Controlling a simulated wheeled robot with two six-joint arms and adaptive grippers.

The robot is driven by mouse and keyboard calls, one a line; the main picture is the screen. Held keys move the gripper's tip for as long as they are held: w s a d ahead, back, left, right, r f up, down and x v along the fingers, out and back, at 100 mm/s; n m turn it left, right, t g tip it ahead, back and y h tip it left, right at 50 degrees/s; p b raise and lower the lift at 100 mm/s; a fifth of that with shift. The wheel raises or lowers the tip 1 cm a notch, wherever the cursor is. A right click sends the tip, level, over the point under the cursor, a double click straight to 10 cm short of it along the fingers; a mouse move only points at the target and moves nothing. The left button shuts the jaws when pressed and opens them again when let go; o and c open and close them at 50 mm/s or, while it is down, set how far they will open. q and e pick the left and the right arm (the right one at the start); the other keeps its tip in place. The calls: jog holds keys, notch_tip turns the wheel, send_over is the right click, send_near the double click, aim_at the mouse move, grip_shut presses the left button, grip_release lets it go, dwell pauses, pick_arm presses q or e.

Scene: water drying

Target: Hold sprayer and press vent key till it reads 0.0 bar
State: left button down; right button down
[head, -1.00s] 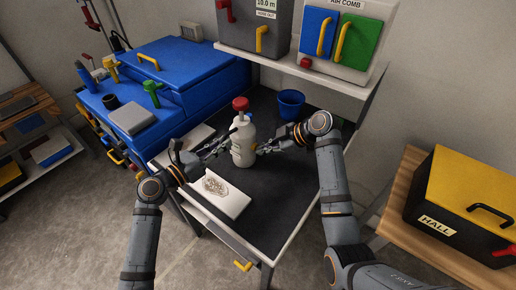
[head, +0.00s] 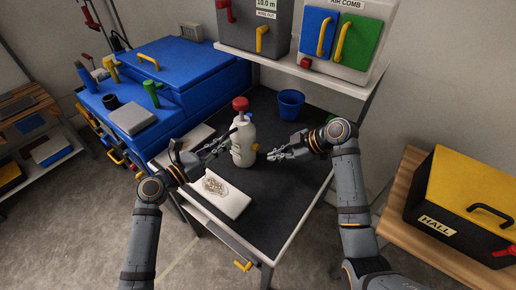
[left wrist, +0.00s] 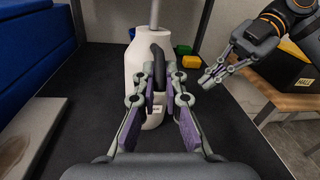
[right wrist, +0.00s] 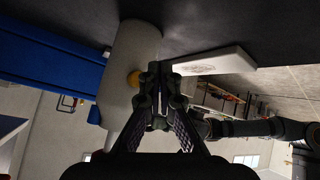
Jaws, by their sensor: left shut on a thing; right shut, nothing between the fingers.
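The white sprayer bottle (head: 243,150) with a red top knob (head: 240,104) stands upright on the dark bench mat. My left gripper (head: 228,140) is shut on its black handle (left wrist: 161,58), on the bottle's left side in the head view. A small pale display or label (left wrist: 156,109) shows between the left fingers; its reading is too small to tell. My right gripper (head: 271,155) is shut and empty, a short gap to the right of the key.
A blue cup (head: 291,104) stands behind on the right. A blue cabinet (head: 205,75) borders the left, and a shelf (head: 300,68) overhangs the back.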

jog(key=shift+s+d, duration=0.8)
jog(key=shift+d, duration=0.2)
pick_arm(q)
jog(key=c, duration=1.4)
grip_release()
jog(key=shift+o, duration=0.2)
jog(key=v, duration=1.2)
jog(key=shift+s, duration=0.1)
pick_arm(e)
jog(key=shift+a, duration=0.1)
